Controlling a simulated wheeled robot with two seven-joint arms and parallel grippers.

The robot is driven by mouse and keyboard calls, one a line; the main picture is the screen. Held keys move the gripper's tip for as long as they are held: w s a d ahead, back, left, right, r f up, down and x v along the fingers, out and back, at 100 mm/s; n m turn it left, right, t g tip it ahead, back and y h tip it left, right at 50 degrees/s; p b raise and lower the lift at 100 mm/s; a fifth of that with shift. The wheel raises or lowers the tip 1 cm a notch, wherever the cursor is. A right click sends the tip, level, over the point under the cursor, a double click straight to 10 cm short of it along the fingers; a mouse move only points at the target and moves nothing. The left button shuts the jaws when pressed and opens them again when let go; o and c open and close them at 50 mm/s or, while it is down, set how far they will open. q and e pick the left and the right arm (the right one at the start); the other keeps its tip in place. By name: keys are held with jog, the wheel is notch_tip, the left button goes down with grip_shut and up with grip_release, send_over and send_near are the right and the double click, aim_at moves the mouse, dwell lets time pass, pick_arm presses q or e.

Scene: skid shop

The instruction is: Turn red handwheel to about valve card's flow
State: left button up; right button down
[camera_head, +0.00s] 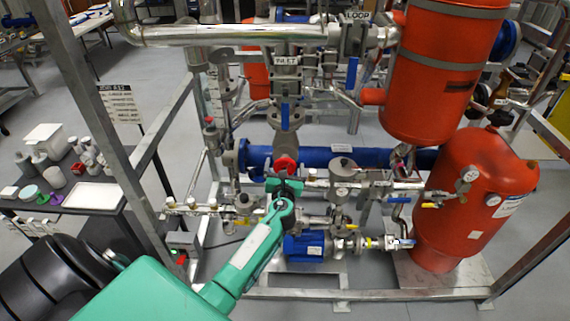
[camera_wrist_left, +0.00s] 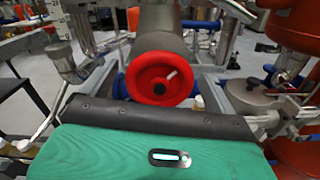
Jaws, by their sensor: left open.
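The red handwheel (camera_head: 286,163) faces me near the middle of the skid, in front of the blue horizontal pipe. In the left wrist view, the handwheel (camera_wrist_left: 158,78) is a red ring with a dark hub and a pale knob or mark at its upper right. My left gripper (camera_head: 285,184) is open, just below and in front of the handwheel; whether it touches the wheel I cannot tell. Its fingers are not clear in the wrist view. My right gripper is not in view.
Red tanks (camera_head: 475,205) stand at the right. A blue pump (camera_head: 305,247) and valves with yellow levers sit low on the skid. Grey frame posts (camera_head: 95,90) cross the left. A dark table (camera_head: 95,196) there holds small parts. The blue pipe (camera_head: 370,157) runs behind the wheel.

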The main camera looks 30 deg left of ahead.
pick_arm(q)
jog(key=shift+w+a, duration=0.25)
jog(key=shift+w, duration=0.15)
jog(key=c, duration=1)
jog(key=shift+o, duration=0.2)
